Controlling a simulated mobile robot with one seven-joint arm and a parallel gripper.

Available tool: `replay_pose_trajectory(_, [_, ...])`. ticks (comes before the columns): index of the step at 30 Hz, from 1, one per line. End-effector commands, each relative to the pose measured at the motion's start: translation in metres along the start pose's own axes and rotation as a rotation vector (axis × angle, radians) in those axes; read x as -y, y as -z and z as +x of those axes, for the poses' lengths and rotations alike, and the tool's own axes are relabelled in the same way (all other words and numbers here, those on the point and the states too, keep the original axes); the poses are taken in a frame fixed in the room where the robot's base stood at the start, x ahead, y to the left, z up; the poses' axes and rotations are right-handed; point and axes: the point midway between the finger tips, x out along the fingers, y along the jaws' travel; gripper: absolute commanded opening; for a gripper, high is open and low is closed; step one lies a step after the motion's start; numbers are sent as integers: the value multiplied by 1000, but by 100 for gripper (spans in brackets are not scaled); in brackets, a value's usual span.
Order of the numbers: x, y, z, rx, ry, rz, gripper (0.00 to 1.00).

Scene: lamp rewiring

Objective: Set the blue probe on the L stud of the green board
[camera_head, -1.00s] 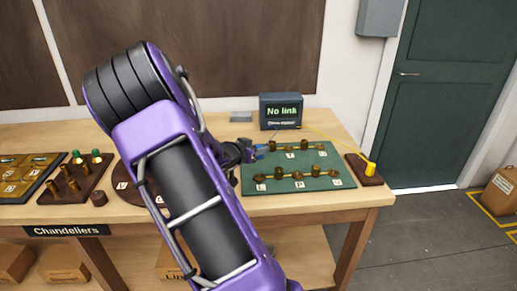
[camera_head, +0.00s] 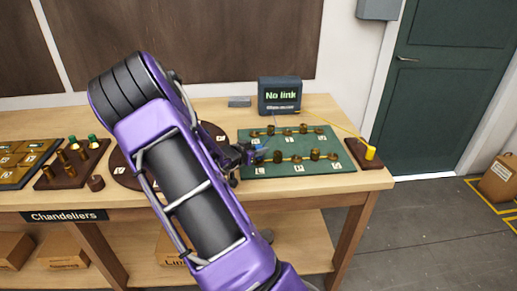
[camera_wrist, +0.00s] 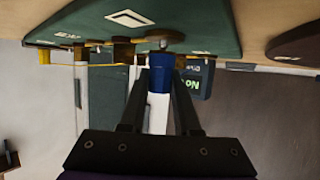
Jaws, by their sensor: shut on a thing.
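The green board (camera_head: 330,168) lies on the bench with two rows of brass studs and small white letter labels, too small to read surely. My gripper (camera_head: 252,153) is at the board's left side, near the left end of the front row. It is shut on the blue probe (camera_head: 263,149). In the wrist view, which looks upside down, my gripper (camera_wrist: 160,78) holds the probe (camera_wrist: 161,63) between both fingers, with the board (camera_wrist: 205,22) beyond. The probe's end is close to a stud (camera_wrist: 166,38); I cannot tell whether they touch.
A tester (camera_head: 280,95) reading "No link" stands behind the board. A yellow probe (camera_head: 370,152) stands in a brown block right of the board, with a yellow lead towards the tester. A round brown board (camera_head: 125,172) and trays with brass parts lie to the left.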

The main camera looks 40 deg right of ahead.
Motion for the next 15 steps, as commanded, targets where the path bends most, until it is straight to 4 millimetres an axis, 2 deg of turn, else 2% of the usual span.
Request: replay_pose_trajectory(15, [0, -4, 2, 0, 0, -1, 0])
